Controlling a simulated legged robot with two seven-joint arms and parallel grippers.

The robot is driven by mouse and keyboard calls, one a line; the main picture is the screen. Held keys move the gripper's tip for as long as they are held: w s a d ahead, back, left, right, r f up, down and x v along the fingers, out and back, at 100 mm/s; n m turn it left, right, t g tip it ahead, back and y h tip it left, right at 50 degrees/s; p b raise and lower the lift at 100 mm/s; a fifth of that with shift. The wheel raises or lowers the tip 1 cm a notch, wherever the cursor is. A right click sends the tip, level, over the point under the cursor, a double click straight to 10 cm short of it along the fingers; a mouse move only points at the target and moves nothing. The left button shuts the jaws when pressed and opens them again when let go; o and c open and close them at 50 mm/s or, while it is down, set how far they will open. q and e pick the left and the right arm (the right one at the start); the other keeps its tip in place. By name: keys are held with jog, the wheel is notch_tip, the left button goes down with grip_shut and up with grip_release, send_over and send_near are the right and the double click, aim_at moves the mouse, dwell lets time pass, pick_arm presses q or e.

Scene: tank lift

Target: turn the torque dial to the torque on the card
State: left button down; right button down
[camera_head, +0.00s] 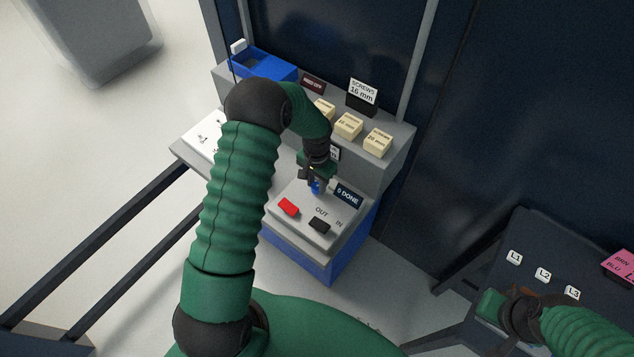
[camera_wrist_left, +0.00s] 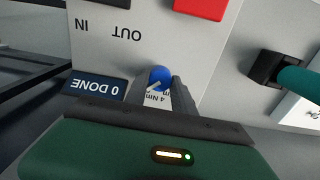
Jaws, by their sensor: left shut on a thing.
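The torque dial (camera_wrist_left: 160,78) is a small blue knob with a pale pointer mark, on the grey control panel (camera_wrist_left: 215,60). A label by it reads "4 Nm" (camera_wrist_left: 157,100) in the left wrist view, partly hidden by the fingers. My left gripper (camera_head: 316,188) is shut on the dial, which shows only as a bit of blue in the head view. A display (camera_head: 348,195) beside it reads "0 DONE". No card with a torque value can be read. My right gripper (camera_head: 500,312) is at the lower right, its fingers unclear.
The panel also has a red button (camera_head: 288,207) and a black switch (camera_head: 319,226) marked OUT and IN. Behind are cream boxes (camera_head: 348,125), a "SCREWS 16 mm" card (camera_head: 363,91) and a blue tray (camera_head: 262,66). A dark board (camera_head: 530,245) with L1, L2, L3 labels stands at the right.

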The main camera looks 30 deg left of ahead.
aim_at(316, 185)
pick_arm(q)
jog(key=c, duration=1.1)
grip_release()
jog(key=shift+o, duration=0.2)
jog(key=shift+r, duration=0.1)
notch_tip(316, 185, up, 17)
jog(key=shift+f+b, duration=0.2)
jog(key=shift+b, duration=0.25)
